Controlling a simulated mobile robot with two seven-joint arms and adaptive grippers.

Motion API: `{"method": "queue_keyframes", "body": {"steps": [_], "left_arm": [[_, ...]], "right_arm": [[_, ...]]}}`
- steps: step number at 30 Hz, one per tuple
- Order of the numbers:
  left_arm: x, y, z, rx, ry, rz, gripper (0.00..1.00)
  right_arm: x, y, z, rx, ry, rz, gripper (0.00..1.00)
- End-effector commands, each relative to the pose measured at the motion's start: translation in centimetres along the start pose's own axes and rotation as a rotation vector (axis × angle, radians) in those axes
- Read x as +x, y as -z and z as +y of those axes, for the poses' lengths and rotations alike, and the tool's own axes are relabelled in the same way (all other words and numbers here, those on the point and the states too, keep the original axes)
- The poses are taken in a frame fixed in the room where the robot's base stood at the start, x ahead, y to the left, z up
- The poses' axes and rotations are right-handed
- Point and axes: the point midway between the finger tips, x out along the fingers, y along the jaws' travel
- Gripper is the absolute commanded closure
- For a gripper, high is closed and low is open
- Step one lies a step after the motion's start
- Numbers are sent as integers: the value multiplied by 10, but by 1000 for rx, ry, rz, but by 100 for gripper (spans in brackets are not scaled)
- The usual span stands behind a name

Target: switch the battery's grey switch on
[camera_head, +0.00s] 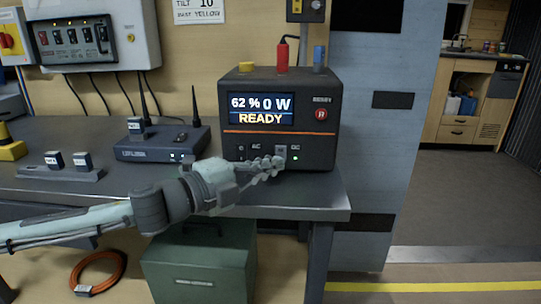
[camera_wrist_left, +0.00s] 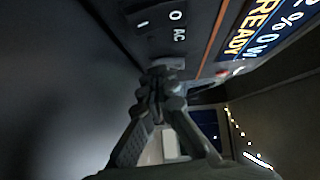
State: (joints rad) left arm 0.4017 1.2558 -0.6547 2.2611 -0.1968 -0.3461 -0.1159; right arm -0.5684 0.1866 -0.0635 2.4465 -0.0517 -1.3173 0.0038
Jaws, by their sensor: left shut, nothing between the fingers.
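The battery (camera_head: 320,128) is a dark box on the bench with an orange stripe. Its screen reads 62 %, 0 W and READY. In the left wrist view the shut fingertips (camera_wrist_left: 160,82) are close to the panel and partly hide the switch area. I cannot tell whether they touch it. My right gripper is not in view.
A round red button (camera_head: 321,114) is at the battery's upper right. Red and blue plugs stand on its top. A router (camera_head: 160,144) with antennas is to the left. A green case (camera_head: 197,270) and an orange cable coil (camera_head: 98,271) lie below the bench.

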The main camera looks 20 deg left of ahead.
Motion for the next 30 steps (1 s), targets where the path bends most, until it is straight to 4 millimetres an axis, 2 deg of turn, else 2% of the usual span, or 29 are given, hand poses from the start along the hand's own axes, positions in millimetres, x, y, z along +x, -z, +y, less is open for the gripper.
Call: {"method": "queue_keyframes", "body": {"steps": [12, 16, 21, 30], "left_arm": [[-3, 3, -68, 7, 8, -1, 100], [-4, 4, -85, 5, 6, -1, 100], [-5, 5, -96, 3, 4, -1, 100], [-5, 5, -98, 3, 1, -1, 100]], "right_arm": [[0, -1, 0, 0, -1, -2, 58], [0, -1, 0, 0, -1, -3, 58], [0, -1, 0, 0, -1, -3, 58], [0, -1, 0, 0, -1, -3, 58]]}}
